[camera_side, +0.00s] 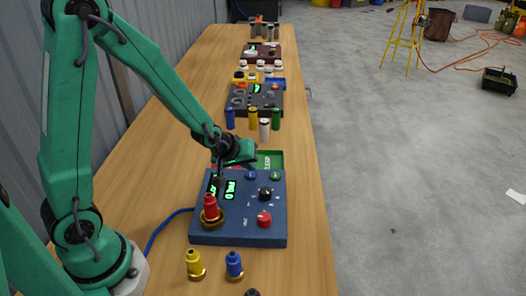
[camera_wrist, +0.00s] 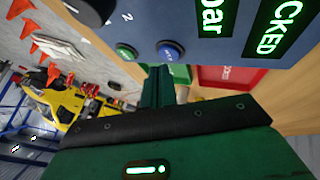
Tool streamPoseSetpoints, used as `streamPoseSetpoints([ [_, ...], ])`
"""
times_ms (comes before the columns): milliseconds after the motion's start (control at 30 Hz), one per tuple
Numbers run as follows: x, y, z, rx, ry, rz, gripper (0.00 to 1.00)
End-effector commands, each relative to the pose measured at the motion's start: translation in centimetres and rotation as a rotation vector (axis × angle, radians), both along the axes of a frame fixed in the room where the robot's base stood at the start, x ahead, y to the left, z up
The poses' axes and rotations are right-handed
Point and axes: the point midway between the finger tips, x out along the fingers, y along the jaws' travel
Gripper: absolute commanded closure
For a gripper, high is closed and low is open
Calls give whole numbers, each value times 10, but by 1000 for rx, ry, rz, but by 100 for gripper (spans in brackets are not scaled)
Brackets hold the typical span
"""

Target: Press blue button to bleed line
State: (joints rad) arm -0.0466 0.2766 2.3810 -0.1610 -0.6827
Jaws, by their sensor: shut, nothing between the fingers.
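The blue control panel (camera_side: 238,233) lies on the wooden bench and fills the top of the wrist view (camera_wrist: 215,30). Its blue button (camera_side: 251,175) is at the far edge, left of a green button (camera_side: 275,175). In the wrist view the blue button (camera_wrist: 171,51) and green button (camera_wrist: 126,52) sit side by side. My gripper (camera_side: 247,162) is shut and empty just beyond the panel's far edge. In the wrist view its fingertips (camera_wrist: 160,70) appear just below the blue button; I cannot tell whether they touch it.
The panel carries a black knob (camera_side: 265,193), a red knob (camera_side: 264,219), lit displays and a red plug (camera_side: 211,207). Yellow (camera_side: 194,264) and blue (camera_side: 233,264) plugs stand in front. A green tray (camera_side: 271,159) and several cylinders stand beyond. The right bench strip is clear.

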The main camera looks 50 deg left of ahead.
Motion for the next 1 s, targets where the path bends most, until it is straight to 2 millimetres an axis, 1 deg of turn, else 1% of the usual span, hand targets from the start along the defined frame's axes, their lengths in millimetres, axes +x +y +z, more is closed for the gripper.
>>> streamPoseSetpoints([
  [467, 0, 0, 4, 0, -1, 0, 100],
  [1000, 1, 0, 40, 0, -4, 0, 100],
])
